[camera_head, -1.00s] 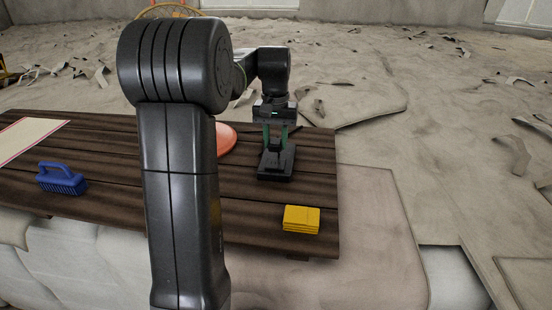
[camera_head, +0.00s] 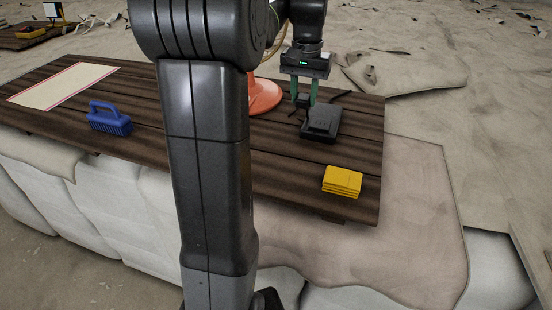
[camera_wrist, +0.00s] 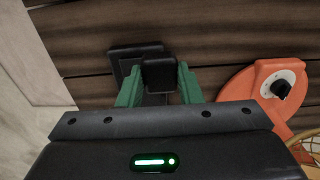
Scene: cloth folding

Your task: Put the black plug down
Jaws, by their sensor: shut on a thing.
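My gripper (camera_head: 304,94) has green fingers and points down over the right part of the dark wooden table. It is shut on the black plug (camera_head: 303,103), a small black block between the fingertips. The plug also shows between the green fingers in the wrist view (camera_wrist: 158,75). A flat black box (camera_head: 322,122) lies on the table just in front and to the right of the plug. In the wrist view the box (camera_wrist: 124,58) is partly hidden behind the plug. I cannot tell whether the plug touches the box or the table.
The slatted table (camera_head: 270,165) carries an orange disc-shaped base (camera_head: 264,94) left of the gripper, a yellow block stack (camera_head: 342,182) at the front right, a blue brush (camera_head: 109,119) and a pale red-edged sheet (camera_head: 62,86) at left. My arm hides part of the table.

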